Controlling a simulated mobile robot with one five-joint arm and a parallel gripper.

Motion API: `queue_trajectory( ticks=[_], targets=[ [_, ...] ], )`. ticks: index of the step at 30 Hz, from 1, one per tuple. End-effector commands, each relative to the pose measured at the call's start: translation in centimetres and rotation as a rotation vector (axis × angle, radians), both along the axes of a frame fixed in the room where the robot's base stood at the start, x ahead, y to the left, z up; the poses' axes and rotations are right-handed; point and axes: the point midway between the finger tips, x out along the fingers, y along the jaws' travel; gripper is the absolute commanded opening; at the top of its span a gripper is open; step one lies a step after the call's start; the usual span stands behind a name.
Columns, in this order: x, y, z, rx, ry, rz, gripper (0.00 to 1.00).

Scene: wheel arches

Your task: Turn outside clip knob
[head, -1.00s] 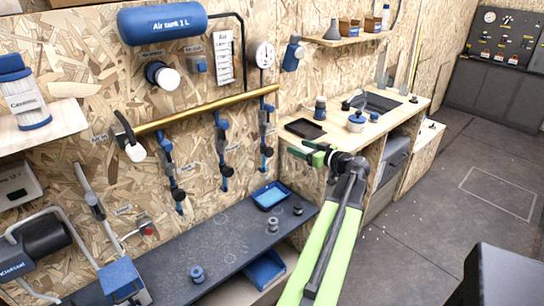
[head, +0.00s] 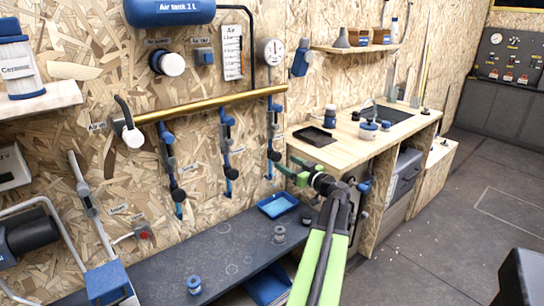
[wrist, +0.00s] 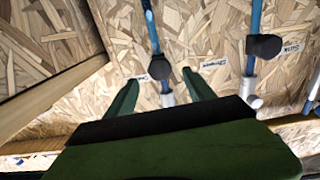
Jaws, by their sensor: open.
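Three blue clip pipes with dark knobs hang below the brass rail in the head view. The rightmost has its dark knob (head: 274,155) just left of my gripper (head: 288,164). The other knobs are on the middle pipe (head: 231,173) and the left pipe (head: 178,194). In the wrist view, my open gripper (wrist: 160,77) has a green finger on each side of a dark knob (wrist: 159,68), which appears beyond the fingertips. Contact cannot be told. A second knob (wrist: 265,45) is to the right. The wall labels are too small or cut off to show which is outside.
The brass rail (head: 210,105) runs along the wall above the pipes. A dark bench (head: 225,255) with a blue tray (head: 277,204) lies below. A wooden counter (head: 345,148) stands to the right of my gripper.

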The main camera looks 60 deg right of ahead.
Motion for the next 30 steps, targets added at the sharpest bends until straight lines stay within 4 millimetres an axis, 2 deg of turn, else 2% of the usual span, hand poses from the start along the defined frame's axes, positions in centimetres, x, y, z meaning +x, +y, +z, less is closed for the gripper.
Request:
queue_trajectory(
  ticks=[1,6,12,17,24,30],
  targets=[
    [1.5,-0.6,0.0,0.0,0.0,0.004,0.63],
    [5.4,-1.9,0.0,0.0,0.0,0.003,0.63],
    [8.5,-2.9,0.0,0.0,0.0,0.002,0.63],
    [9.3,-3.1,0.0,0.0,0.0,0.0,0.63],
    [9.3,-3.1,0.0,0.0,0.0,0.0,0.63],
    [9.3,-3.1,0.0,0.0,0.0,0.0,0.36]
  ],
)
